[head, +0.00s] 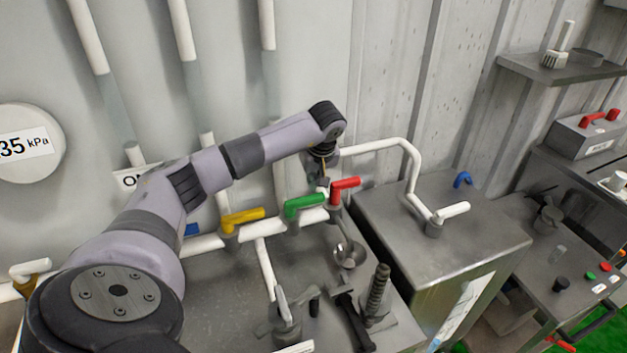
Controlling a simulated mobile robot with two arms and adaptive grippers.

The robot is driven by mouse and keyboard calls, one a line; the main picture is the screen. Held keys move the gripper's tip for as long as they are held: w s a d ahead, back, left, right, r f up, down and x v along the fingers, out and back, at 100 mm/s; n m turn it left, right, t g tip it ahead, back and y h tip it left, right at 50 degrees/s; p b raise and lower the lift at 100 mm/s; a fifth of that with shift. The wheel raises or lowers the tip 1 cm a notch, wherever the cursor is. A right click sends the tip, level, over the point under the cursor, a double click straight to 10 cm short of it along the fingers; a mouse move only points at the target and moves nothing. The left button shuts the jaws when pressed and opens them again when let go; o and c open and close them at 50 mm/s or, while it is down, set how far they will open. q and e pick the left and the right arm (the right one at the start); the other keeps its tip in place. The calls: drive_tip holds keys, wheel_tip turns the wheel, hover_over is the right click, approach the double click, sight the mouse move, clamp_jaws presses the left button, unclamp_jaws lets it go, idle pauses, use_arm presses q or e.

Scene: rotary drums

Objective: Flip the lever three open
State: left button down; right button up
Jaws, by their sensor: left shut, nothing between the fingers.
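Several coloured levers sit along a white horizontal pipe (203,243) above a grey metal bench. From left to right they are a blue lever (192,229) mostly hidden by my arm, a yellow lever (242,219), a green lever (304,205) and a red lever (345,185). No number shows on them, so I cannot tell which is lever three. My left gripper (323,183) points down, shut and empty, just above and between the green and red levers. I cannot tell whether it touches either. My right gripper is out of view.
Upright white pipes rise behind the levers. A funnel (349,252) and a threaded post (377,290) stand on the bench in front. A grey cabinet (440,240) with a bent white pipe (413,165) stands to the right.

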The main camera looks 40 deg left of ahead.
sight(320, 193)
use_arm(q)
drive_tip(key=shift+d+m, duration=0.35)
drive_tip(key=shift+m, duration=0.15)
drive_tip(key=shift+s+d+m+t+b, duration=0.2)
drive_tip(key=shift+d+m+t+b, duration=0.15)
drive_tip(key=shift+m+b, duration=0.2)
drive_tip(key=shift+s+d+f+m+t+h+b, duration=0.15)
drive_tip(key=shift+s+d+m+h+b, duration=0.2)
drive_tip(key=shift+m, duration=0.3)
drive_tip(key=shift+d+m+t+h+b, duration=0.15)
drive_tip(key=shift+d+m+b, duration=0.15)
drive_tip(key=shift+d+m, duration=0.25)
drive_tip(key=s+d+m+h+b, duration=0.1)
drive_tip(key=s+d+m+b, duration=0.3)
drive_tip(key=s+b, duration=0.3)
drive_tip(key=shift+s, duration=0.45)
drive_tip(key=shift+s+m+t+b, duration=0.15)
drive_tip(key=shift+m+t+b, duration=0.1)
drive_tip(key=shift+b, duration=0.1)
drive_tip(key=shift+d, duration=0.1)
